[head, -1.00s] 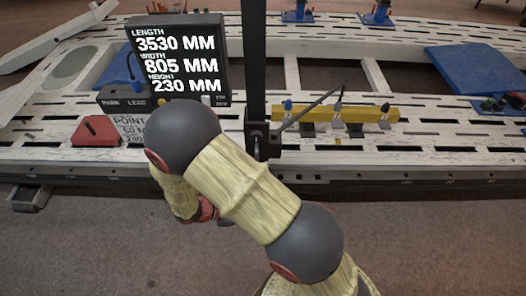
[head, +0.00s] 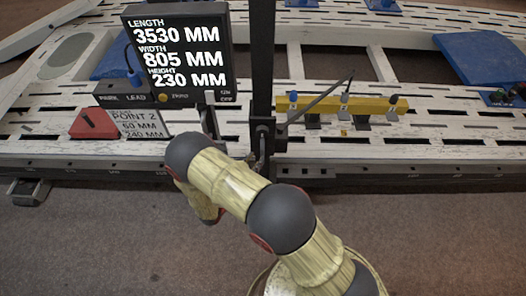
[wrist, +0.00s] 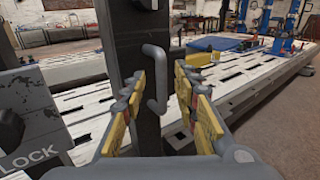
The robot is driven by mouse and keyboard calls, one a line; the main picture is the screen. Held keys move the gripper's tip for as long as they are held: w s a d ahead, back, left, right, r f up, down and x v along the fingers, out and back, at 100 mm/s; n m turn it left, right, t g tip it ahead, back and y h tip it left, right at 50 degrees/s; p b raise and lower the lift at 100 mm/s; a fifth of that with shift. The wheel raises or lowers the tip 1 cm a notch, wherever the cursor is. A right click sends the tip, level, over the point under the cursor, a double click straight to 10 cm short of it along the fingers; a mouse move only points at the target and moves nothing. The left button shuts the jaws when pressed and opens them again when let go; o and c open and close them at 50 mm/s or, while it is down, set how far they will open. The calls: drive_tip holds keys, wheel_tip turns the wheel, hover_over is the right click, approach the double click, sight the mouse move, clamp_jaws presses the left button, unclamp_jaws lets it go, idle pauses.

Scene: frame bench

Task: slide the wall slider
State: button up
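A dark upright post (head: 263,60) rises from the bench's front edge. A dark slider block (head: 262,132) sits low on it, with a small grey handle below, partly behind my arm. In the wrist view the bent grey handle (wrist: 157,92) stands out from the dark post (wrist: 122,45). My gripper (wrist: 160,76) is open, its yellow-padded fingers either side of the handle with gaps visible. I cannot tell how deep the handle sits between them. In the head view my gripper is mostly hidden behind my arm.
A display box (head: 178,50) showing length, width and height stands left of the post. A red block (head: 92,123) and a yellow bar (head: 345,108) with clamps lie on the slotted white bench (head: 420,150). A panel marked LOCK (wrist: 32,120) is close on the left in the wrist view.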

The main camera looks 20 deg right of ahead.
sight(262, 150)
drive_tip(key=b+x, duration=0.1)
drive_tip(key=x, duration=0.4)
drive_tip(key=shift+w+d, duration=0.25)
drive_tip(key=shift+d, duration=0.05)
drive_tip(key=shift+c, duration=1.2)
clamp_jaws()
